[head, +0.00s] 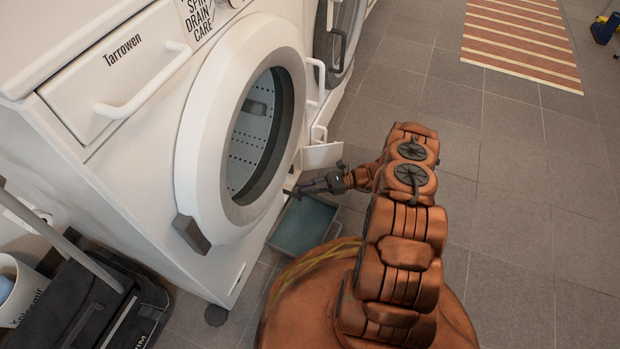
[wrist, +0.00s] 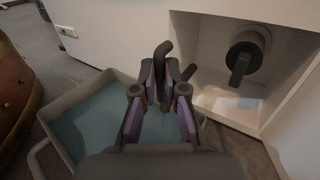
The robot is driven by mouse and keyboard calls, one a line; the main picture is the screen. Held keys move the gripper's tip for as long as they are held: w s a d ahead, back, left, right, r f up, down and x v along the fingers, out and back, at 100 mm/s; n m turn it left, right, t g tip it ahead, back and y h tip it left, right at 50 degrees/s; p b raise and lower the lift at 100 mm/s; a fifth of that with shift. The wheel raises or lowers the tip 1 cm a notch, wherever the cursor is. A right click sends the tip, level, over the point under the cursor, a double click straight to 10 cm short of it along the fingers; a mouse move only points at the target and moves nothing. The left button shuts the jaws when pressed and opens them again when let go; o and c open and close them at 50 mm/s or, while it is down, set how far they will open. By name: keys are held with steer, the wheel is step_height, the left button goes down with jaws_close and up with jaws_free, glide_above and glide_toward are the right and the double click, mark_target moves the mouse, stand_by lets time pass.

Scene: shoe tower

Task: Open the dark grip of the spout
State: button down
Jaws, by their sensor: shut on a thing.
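My gripper (wrist: 160,88) is shut on the dark grip (wrist: 163,58) of the spout, a hooked piece that rises between the purple-padded fingers in the wrist view. A short dark stub (wrist: 188,72) shows just right of the fingers; I cannot tell how it joins the grip. Most of the spout is hidden behind the fingers. In the head view my gripper (head: 313,187) is low at the front of the white washing machine (head: 130,180), above a tray.
A grey tray (wrist: 50,150) with a blue inside lies below my gripper. An open recess at right holds a dark round cap (wrist: 245,52) with a bar handle. A white flap (head: 322,155) stands open beside my gripper.

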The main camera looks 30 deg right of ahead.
steer(key=c, duration=1.5)
jaws_free()
steer(key=shift+v, duration=5.95)
steer(key=shift+d, duration=0.1)
